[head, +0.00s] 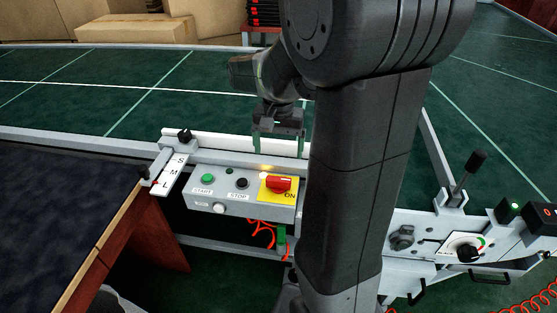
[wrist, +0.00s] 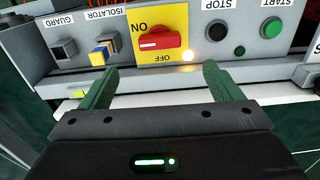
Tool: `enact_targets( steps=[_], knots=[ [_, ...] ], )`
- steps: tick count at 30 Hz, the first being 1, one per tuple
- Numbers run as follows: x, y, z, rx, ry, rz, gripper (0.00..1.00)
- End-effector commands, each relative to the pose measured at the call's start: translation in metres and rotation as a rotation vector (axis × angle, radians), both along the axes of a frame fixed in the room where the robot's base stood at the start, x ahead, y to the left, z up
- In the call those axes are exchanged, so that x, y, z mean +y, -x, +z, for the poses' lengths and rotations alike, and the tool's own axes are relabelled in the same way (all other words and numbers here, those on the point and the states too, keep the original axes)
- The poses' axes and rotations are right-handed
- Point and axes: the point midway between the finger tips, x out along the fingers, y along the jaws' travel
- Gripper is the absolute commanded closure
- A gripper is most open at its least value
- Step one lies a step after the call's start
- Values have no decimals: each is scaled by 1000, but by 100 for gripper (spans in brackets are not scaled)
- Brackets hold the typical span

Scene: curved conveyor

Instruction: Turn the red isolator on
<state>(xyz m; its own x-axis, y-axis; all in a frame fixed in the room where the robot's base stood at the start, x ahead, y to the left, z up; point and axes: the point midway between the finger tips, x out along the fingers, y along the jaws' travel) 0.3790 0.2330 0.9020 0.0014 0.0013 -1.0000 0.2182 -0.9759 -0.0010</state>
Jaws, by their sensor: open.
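The red isolator (head: 279,184) is a rotary handle on a yellow plate (head: 266,194) on the grey control box. It also shows in the wrist view (wrist: 160,40), where the picture is upside down. Its handle lies roughly crosswise, with a white mark at its left part there. The plate has ON at one corner and OFF by the opposite edge, partly hard to read. My gripper (head: 278,150) is open and empty, behind and above the box in the head view. In the wrist view its green fingers (wrist: 160,72) are spread wider than the handle and apart from it.
A lit amber lamp (wrist: 188,56) sits beside the plate. A green START button (head: 208,178) and black STOP button (head: 242,183) are on the same box. ISOLATOR (wrist: 102,54) and GUARD (wrist: 64,49) labelled blocks stand beside it. My arm hides the area right of the box.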

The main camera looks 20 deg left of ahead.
Motion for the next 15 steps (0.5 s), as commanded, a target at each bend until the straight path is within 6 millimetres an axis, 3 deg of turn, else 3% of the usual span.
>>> enact_targets(
  steps=[6, 15],
  knots=[
    [0, 0, 24, -1, -1, 0, 15],
    [0, 0, 27, 0, 0, 0, 15]
  ],
)
